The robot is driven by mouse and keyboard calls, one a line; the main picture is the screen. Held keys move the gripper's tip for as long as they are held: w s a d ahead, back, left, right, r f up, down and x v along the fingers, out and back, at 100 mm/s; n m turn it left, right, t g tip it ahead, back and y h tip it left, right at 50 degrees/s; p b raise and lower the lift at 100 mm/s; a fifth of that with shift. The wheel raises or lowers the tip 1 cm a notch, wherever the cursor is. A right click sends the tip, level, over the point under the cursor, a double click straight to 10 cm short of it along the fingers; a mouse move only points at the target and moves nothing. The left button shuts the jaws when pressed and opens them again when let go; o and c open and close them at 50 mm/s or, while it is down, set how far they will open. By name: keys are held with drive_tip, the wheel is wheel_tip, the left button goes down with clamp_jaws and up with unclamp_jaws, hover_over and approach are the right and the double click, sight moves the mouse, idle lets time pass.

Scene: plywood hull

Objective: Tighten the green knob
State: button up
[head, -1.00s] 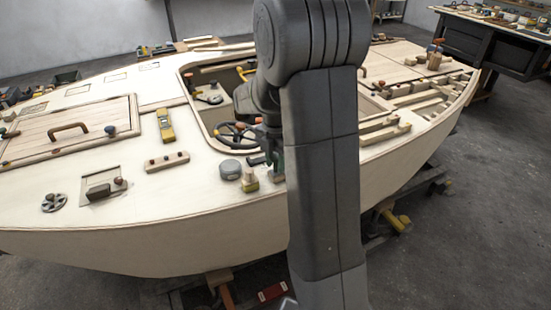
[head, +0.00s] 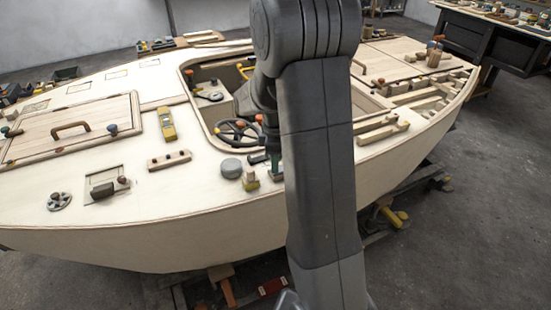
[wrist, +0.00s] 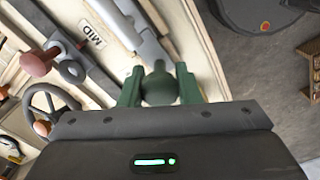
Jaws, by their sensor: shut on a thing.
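In the wrist view, the round green knob (wrist: 160,86) sits between the two green fingers of my gripper (wrist: 160,90). The fingers are shut on it, one on each side. A grey metal bar runs from the knob up and to the left over the pale deck. In the head view my own arm covers much of the area around the gripper. A small green part shows just left of the arm there, but I cannot tell whether it is the knob or a finger.
A red knob (wrist: 36,63) on a grey bracket and a dark handwheel (wrist: 52,108) lie to the left in the wrist view. In the head view a grey round cap (head: 231,168) and a wooden bar with pegs (head: 170,160) stand on the deck. The hull's near edge drops to the floor.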

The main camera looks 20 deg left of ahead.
drive_tip(key=m, duration=0.5)
drive_tip(key=shift+r+m+p, duration=0.1)
drive_tip(key=shift+m+p, duration=0.2)
drive_tip(key=shift+m, duration=0.1)
idle(0.4)
drive_tip(key=o, duration=1)
